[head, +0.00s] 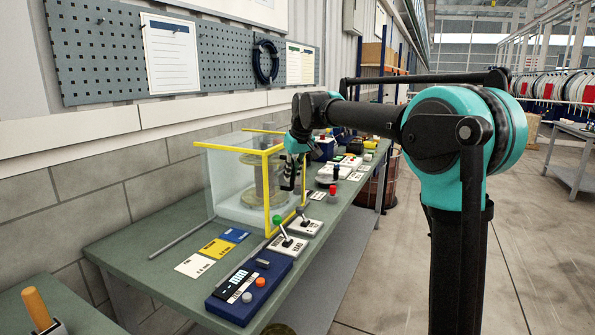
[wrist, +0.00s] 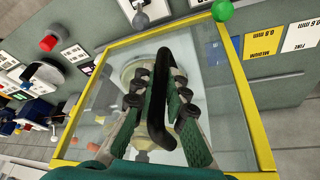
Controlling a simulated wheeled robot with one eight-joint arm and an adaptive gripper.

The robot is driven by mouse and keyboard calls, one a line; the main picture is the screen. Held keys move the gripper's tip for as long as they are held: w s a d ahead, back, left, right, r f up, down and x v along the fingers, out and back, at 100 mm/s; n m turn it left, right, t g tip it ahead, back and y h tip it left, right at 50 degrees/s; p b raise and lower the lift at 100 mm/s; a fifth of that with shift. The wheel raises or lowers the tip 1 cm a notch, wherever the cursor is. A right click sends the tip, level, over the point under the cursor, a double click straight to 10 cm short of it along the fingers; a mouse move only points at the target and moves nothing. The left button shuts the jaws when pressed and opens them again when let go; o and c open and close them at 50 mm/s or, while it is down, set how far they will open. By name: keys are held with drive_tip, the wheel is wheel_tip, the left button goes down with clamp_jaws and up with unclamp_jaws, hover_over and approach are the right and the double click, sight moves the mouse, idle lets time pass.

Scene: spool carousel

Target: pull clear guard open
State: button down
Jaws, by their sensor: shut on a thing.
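The clear guard (head: 266,200) is a see-through box with yellow edging, standing on the green bench in the head view. Its yellow-framed clear panel (wrist: 250,105) fills the middle of the wrist view. A black bar handle (wrist: 157,100) stands on that panel. My gripper (wrist: 160,88) is shut on the handle, with one dark ribbed finger on each side. In the head view my gripper (head: 291,180) is at the guard's aisle-facing side. The spool (head: 262,180) is inside, seen through the clear wall. The panel appears closed against the frame.
A green-knobbed lever (head: 283,232) and a blue control box (head: 247,288) stand in front of the guard. A red-knobbed control (head: 332,192) is beyond it. White, yellow (head: 216,248) and blue cards lie on the bench. The aisle floor on the right is clear.

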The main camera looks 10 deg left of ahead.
drive_tip(key=s+a, duration=0.4)
drive_tip(key=s, duration=0.7)
drive_tip(key=s+a, duration=0.4)
drive_tip(key=s, duration=0.6)
drive_tip(key=shift+s, duration=0.4)
drive_tip(key=c, duration=1.5)
unclamp_jaws()
drive_tip(key=shift+c, duration=0.2)
drive_tip(key=v, duration=1.2)
drive_tip(key=shift+w, duration=0.1)
